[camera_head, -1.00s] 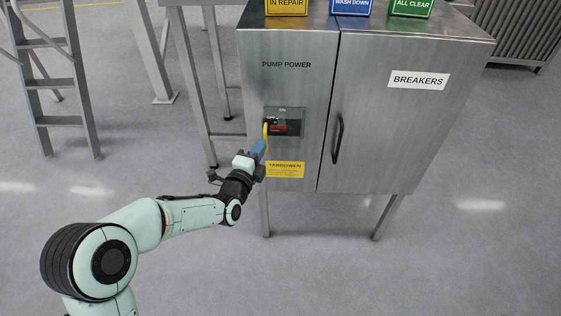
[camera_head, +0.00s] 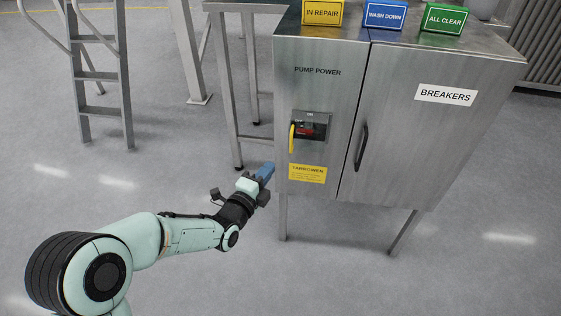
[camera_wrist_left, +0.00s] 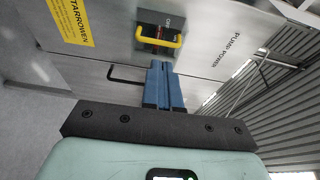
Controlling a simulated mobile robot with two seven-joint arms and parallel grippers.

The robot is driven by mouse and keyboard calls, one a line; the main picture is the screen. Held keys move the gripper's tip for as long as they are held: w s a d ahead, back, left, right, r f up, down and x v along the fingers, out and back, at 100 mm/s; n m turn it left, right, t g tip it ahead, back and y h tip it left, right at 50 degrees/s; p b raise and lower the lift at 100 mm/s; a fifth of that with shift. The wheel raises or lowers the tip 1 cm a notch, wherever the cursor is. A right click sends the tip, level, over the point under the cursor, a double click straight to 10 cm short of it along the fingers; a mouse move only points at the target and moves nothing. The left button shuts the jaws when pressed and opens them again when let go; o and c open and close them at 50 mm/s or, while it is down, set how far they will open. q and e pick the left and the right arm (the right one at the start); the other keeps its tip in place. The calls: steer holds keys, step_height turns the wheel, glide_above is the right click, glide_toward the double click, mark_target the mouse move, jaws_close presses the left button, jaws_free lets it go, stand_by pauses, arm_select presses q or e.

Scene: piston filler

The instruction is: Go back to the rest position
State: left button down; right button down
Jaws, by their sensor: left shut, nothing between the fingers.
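My left gripper (camera_head: 266,171) is shut and empty, its blue fingers together, just left of the lower left edge of the metal cabinet (camera_head: 324,90) in the head view. In the left wrist view my left gripper (camera_wrist_left: 161,68) points toward the pump power switch (camera_wrist_left: 160,32), whose yellow handle (camera_wrist_left: 179,40) stands clear of the fingertips. In the head view the switch (camera_head: 310,127) sits on the cabinet's left door, with its yellow handle (camera_head: 292,138) at its left side. My right gripper is not in either view.
Yellow, blue and green sign blocks (camera_head: 386,14) stand on the cabinet top. A black door handle (camera_head: 361,147) sticks out of the breakers door. A step ladder (camera_head: 95,75) and a metal frame (camera_head: 228,90) stand at the left. The floor in front is open.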

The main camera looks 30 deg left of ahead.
arm_select(q)
steer(key=shift+s+a, duration=0.25)
steer(key=shift+s, duration=0.6)
steer(key=shift+s+a, duration=0.2)
steer(key=shift+s, duration=0.6)
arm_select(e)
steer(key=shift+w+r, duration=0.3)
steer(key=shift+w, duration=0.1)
